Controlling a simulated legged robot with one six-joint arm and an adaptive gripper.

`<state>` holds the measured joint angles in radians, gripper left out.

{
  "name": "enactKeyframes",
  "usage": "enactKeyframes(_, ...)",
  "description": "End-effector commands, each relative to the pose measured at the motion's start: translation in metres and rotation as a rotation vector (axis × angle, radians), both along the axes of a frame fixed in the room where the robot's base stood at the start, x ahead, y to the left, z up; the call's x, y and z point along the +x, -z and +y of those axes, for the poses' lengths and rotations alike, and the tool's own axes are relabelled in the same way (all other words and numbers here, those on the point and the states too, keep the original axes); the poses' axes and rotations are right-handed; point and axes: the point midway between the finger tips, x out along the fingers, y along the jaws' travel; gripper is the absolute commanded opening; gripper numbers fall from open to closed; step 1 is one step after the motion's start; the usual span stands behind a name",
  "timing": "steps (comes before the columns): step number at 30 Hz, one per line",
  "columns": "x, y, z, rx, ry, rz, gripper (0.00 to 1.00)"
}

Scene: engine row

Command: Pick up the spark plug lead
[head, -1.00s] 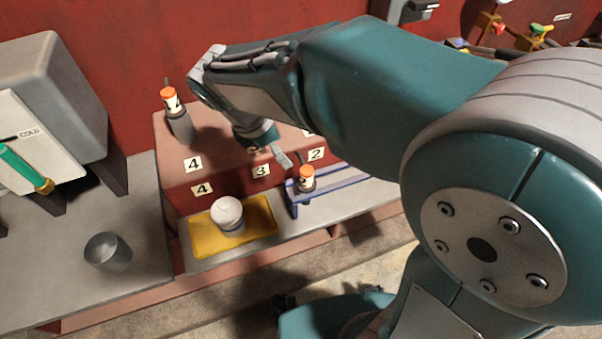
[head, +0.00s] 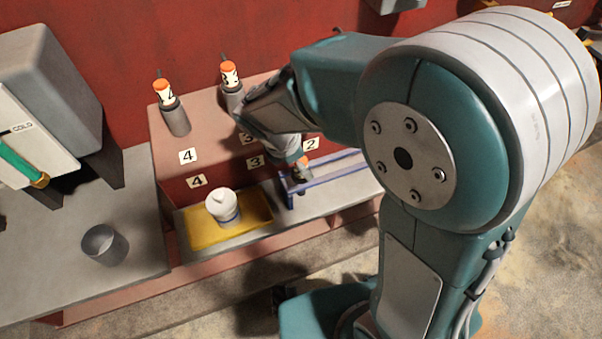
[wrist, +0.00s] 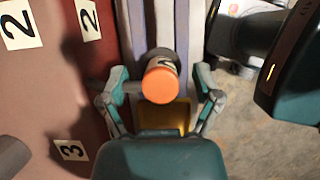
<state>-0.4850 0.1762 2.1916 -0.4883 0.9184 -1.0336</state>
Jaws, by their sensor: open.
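The spark plug lead (wrist: 160,84) has an orange cap and a dark body with a pale label. In the wrist view it stands between the two teal-and-grey fingers of my gripper (wrist: 161,76), which are open on either side of it. I cannot tell whether either finger touches it. In the head view my gripper (head: 298,166) reaches down over the blue rail rack (head: 330,168) and mostly hides this lead.
Two more orange-capped leads, one marked 4 (head: 170,105) and one marked 3 (head: 231,84), stand upright on the red block. A white jar (head: 222,206) stands on a yellow tray (head: 255,226). A grey cup (head: 104,245) is at left.

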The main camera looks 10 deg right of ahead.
Motion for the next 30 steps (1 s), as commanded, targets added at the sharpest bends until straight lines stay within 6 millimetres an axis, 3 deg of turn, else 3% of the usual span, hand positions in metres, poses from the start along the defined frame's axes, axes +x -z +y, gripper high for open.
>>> enactKeyframes(4, 0.0, 0.0, 0.002, -0.002, -0.001, 0.0, 0.82)
enactKeyframes(9, 0.0, 0.0, 0.002, -0.002, -0.001, 0.0, 0.06)
enactKeyframes(10, 0.0, 0.0, 0.002, -0.002, -0.001, 0.0, 0.0)
enactKeyframes(22, 0.0, -0.005, 0.002, -0.001, 0.0, -0.001, 0.0)
enactKeyframes(30, 0.001, -0.055, 0.002, 0.001, -0.001, -0.005, 0.0)
